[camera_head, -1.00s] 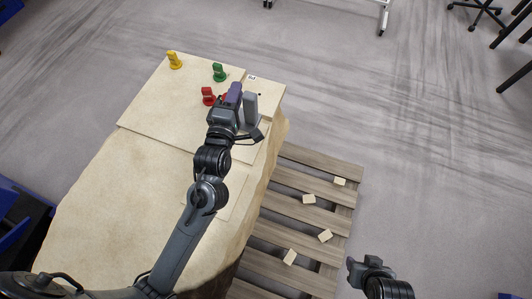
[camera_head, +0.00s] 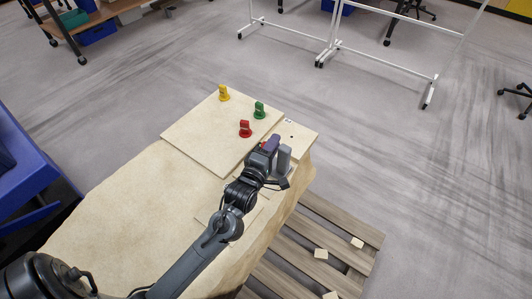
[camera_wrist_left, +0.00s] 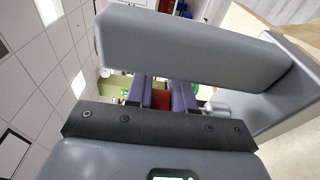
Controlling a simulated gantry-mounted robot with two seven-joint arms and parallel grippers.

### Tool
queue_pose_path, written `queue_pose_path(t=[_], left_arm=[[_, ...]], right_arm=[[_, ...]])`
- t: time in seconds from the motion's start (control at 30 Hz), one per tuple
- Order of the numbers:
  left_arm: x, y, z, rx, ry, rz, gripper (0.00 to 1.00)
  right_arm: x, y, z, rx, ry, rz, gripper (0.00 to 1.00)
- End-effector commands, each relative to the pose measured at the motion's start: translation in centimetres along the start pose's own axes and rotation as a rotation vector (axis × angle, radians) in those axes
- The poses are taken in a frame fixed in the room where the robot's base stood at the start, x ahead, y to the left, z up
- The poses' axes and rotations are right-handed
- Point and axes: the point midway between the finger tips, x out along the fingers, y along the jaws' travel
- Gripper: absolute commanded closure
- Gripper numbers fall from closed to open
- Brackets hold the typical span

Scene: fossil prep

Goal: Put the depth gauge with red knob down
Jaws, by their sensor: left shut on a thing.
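My left gripper (camera_head: 269,146) is over the right part of the board-topped block. In the left wrist view its two purple fingers (camera_wrist_left: 160,82) are shut on a red part (camera_wrist_left: 161,99), which I take as the knob of the depth gauge. The gripper hides most of the gauge, and whether it touches the surface below cannot be told. A separate red piece (camera_head: 245,129) stands on the raised board to the left of the gripper. My right gripper is out of view.
A green piece (camera_head: 259,110) and a yellow piece (camera_head: 223,93) stand on the raised board (camera_head: 200,128). A small hole shows in the lighter panel (camera_head: 300,137) at right. Below lies a slatted pallet (camera_head: 300,251) with small wooden blocks (camera_head: 320,254).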

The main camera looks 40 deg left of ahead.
Motion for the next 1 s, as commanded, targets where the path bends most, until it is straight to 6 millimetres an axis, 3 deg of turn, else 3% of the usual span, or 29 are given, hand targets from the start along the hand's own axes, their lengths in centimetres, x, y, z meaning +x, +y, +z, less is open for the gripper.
queue_pose_path(t=[0.1, 0.3, 0.53, 0.83, 1.0], left_arm=[[0.8, -0.8, -1.6, 0.002, 0.000, 0.009, 1.00], [1.5, -1.6, -3.0, -0.001, -0.001, 0.008, 1.00], [1.6, -2.2, -3.2, -0.002, -0.001, 0.008, 1.00], [1.6, -5.5, -3.3, -0.001, -0.001, 0.006, 1.00], [1.6, -5.8, -3.3, -0.002, -0.001, 0.008, 1.00]], right_arm=[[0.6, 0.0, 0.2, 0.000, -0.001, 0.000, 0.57], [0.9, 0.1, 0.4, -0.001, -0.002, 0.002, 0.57], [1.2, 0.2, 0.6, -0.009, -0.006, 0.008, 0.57], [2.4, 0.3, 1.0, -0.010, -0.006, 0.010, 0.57], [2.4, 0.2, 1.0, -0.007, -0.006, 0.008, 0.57]])
